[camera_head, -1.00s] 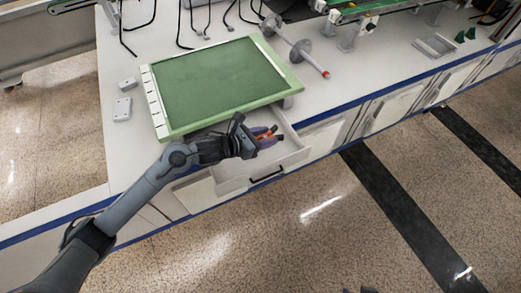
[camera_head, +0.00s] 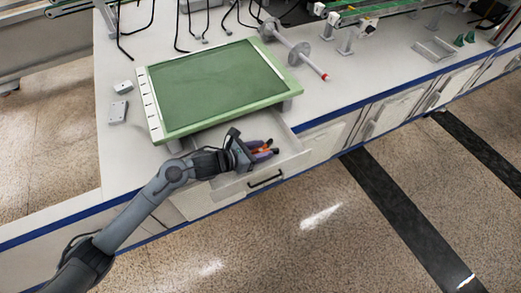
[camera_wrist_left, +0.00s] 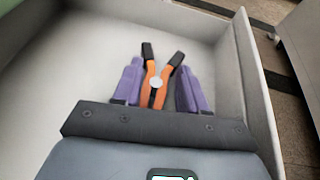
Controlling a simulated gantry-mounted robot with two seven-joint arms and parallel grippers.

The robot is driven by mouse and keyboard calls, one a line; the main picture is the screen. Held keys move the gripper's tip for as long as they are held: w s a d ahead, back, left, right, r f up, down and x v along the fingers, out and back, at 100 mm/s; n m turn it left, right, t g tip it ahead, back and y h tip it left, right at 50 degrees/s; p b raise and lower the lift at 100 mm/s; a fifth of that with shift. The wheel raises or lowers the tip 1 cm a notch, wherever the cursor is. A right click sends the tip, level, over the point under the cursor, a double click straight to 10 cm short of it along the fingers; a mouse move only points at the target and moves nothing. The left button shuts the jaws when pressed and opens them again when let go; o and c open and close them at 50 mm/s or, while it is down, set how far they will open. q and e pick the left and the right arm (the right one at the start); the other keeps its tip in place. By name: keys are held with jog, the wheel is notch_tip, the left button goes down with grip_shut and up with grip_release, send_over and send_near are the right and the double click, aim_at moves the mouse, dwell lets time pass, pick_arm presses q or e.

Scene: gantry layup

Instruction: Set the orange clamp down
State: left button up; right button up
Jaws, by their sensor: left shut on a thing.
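The orange clamp (camera_wrist_left: 157,88), with black tips and a pale round pivot, shows between the two purple fingers of my left gripper (camera_wrist_left: 160,90) in the left wrist view. The gripper is shut on it. In the head view my left gripper (camera_head: 262,150) is inside the open drawer (camera_head: 290,160), and only a little orange of the clamp shows between the fingers. The drawer's pale floor lies beneath the clamp; I cannot tell whether the clamp touches it. The rear part of the clamp is hidden by the gripper body. My right gripper is not in view.
A green cutting mat board (camera_head: 215,85) lies on the white table above the drawer. The drawer's front wall with its black handle (camera_head: 265,180) and its side walls surround the gripper. A rod with grey discs (camera_head: 300,52) lies to the right. Two small white boxes (camera_head: 118,111) sit left.

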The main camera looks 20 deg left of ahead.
pick_arm(q)
jog(key=o, duration=0.6)
jog(key=shift+f, duration=0.15)
jog(key=o, duration=0.5)
jog(key=shift+r, duration=0.35)
jog(key=p+v, duration=0.4)
jog(key=v, duration=0.6)
jog(key=shift+s+a, duration=0.25)
jog(key=shift+s, duration=0.05)
jog(key=shift+s+a+r+p, duration=0.2)
jog(key=shift+s+a+p, duration=0.1)
jog(key=shift+s+p, duration=0.15)
